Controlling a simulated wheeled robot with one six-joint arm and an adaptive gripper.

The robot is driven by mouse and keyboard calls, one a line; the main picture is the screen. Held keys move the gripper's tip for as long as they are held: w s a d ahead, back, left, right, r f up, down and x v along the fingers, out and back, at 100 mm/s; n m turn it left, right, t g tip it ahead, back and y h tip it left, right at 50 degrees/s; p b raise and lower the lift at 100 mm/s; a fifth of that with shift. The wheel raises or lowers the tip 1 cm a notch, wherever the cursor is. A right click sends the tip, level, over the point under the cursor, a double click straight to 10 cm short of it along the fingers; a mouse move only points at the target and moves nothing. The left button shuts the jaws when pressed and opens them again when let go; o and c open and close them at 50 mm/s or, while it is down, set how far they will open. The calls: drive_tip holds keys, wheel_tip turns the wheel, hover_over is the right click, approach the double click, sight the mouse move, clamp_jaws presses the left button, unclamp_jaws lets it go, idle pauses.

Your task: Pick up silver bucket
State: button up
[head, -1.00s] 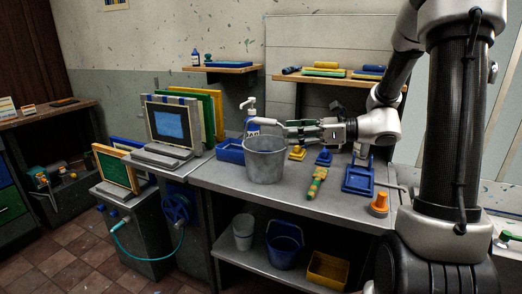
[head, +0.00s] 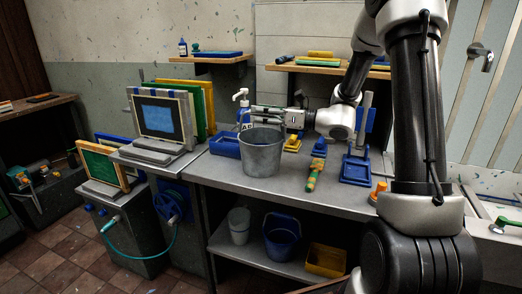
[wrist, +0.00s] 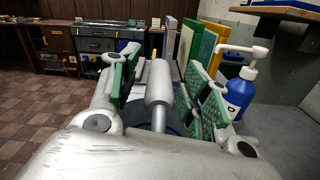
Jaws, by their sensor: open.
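The silver bucket (head: 262,155) stands upright on the grey workbench in the head view. It is open-topped and looks empty, though its inside is mostly hidden. My gripper (head: 262,112) is level, pointing left, just behind and above the bucket's far rim. In the wrist view my gripper (wrist: 166,75) is open, with green pads spread apart. A grey cylinder (wrist: 158,82) on a thin rod shows between the fingers; I cannot tell what it is or whether it belongs to the bucket.
A blue-and-white pump bottle (head: 242,108) stands behind the bucket, close to my fingertips; it also shows in the wrist view (wrist: 238,95). A blue bin (head: 224,146) is left of the bucket. A green-and-yellow tool (head: 314,177) lies to its right. Other buckets sit on the shelf below.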

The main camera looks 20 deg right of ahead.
clamp_jaws()
drive_tip(key=shift+r, duration=0.1)
idle(0.4)
